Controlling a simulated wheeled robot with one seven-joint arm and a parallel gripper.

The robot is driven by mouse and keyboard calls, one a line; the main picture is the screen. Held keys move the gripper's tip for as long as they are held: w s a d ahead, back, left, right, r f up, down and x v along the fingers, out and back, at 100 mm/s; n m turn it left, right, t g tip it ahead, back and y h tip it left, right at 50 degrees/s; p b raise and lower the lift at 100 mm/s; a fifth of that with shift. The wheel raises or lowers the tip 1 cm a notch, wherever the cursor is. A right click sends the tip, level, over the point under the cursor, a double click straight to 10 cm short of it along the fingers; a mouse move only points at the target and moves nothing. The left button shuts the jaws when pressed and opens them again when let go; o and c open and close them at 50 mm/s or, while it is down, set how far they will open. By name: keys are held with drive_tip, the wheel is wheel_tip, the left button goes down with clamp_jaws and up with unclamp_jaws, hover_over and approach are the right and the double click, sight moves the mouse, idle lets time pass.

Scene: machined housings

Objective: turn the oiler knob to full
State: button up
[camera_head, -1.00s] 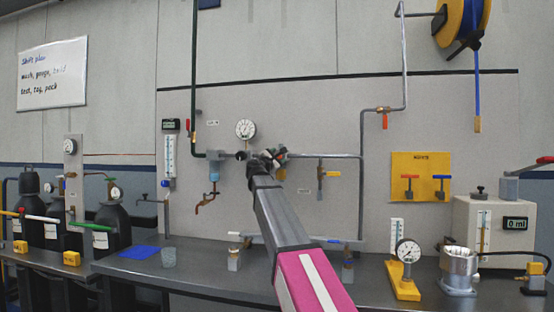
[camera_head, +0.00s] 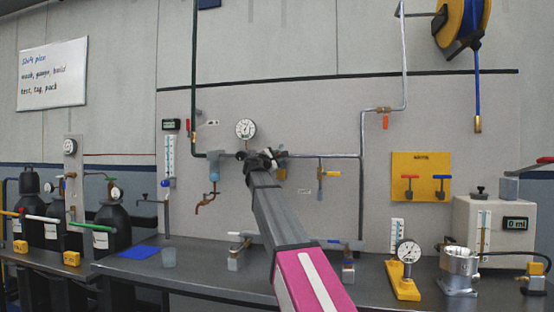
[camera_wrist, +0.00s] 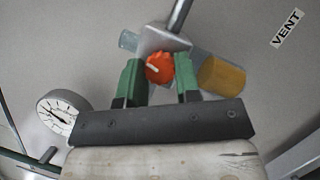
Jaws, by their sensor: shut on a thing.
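The oiler knob (camera_wrist: 159,68) is orange-red with a pale pointer mark, seen in the wrist view between the two green fingers of my gripper (camera_wrist: 160,82). The fingers are shut on the knob, one at each side. The knob sits on a grey oiler body (camera_wrist: 160,40), with an amber bowl (camera_wrist: 222,76) to its right. In the head view my gripper (camera_head: 264,160) is up at the pipe line on the wall panel, and my arm hides the knob there. No scale marks for full are readable.
A pressure gauge (camera_wrist: 58,115) is close at the left of my gripper; it also shows in the head view (camera_head: 246,129). A filter bowl (camera_head: 214,172) hangs left of my gripper and a yellow-handled valve (camera_head: 332,173) is on the right. A VENT label (camera_wrist: 286,29) is on the panel.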

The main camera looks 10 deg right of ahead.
drive_tip(key=shift+s+d+r+m+y, duration=0.15)
drive_tip(key=shift+m+y, duration=1.85)
drive_tip(key=shift+m, duration=2.35)
drive_tip(key=shift+d+m+y, duration=0.15)
drive_tip(key=shift+m+y, duration=1.85)
drive_tip(key=shift+m, duration=2.3)
drive_tip(key=shift+s+d+r+m+y, duration=0.15)
drive_tip(key=shift+m+y, duration=1.85)
drive_tip(key=shift+m, duration=2.35)
drive_tip(key=shift+w, duration=0.1)
drive_tip(key=o, duration=0.9)
